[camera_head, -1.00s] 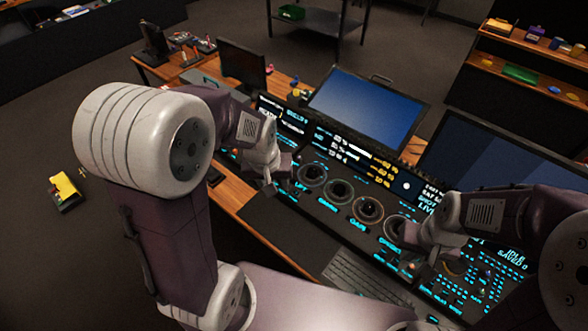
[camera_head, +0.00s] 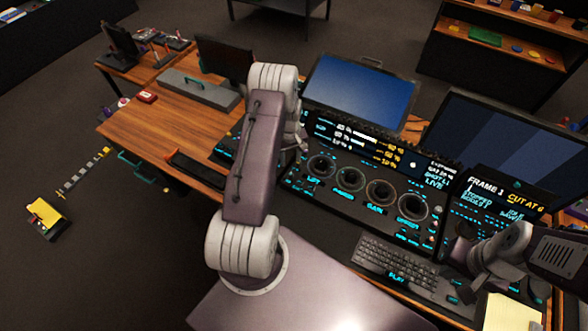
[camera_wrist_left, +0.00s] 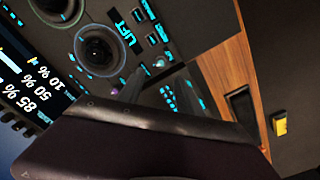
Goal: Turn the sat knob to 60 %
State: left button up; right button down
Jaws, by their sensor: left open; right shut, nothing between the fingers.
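The control panel (camera_head: 340,205) has a row of ringed trackballs; the leftmost trackball (camera_head: 321,166) is by the LIFT label. In the left wrist view, a trackball (camera_wrist_left: 100,50) and the panel display (camera_wrist_left: 28,75) show, with white readings like 85 %, 50 % and 10 %. I cannot make out which control is the sat knob. My left gripper (camera_head: 302,138) is at the panel's left end, partly hidden by my arm; it is open, and a grey finger shows in the wrist view (camera_wrist_left: 131,88). My right gripper (camera_head: 468,252) is shut and empty, right of the keyboard.
A keyboard (camera_head: 395,262) lies before the panel. A blue monitor (camera_head: 362,95) and a darker monitor (camera_head: 500,140) stand behind. A yellow notepad (camera_head: 512,312) is at lower right. The wooden desk (camera_head: 150,130) has free room at left. A yellow item (camera_head: 46,213) is on the floor.

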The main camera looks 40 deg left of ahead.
aim_at(291, 173)
pick_arm(q)
jog(key=shift+d+f, duration=0.15)
jog(key=shift+f, duration=0.15)
jog(key=f, duration=0.2)
jog(key=f+p, duration=0.1)
jog(key=f, duration=0.2)
jog(key=f+p, duration=0.1)
jog(key=f, duration=0.1)
jog(key=shift+a+f, duration=0.3)
jog(key=shift+f, duration=0.05)
jog(key=shift+d+f, duration=0.1)
jog(key=shift+f, duration=0.3)
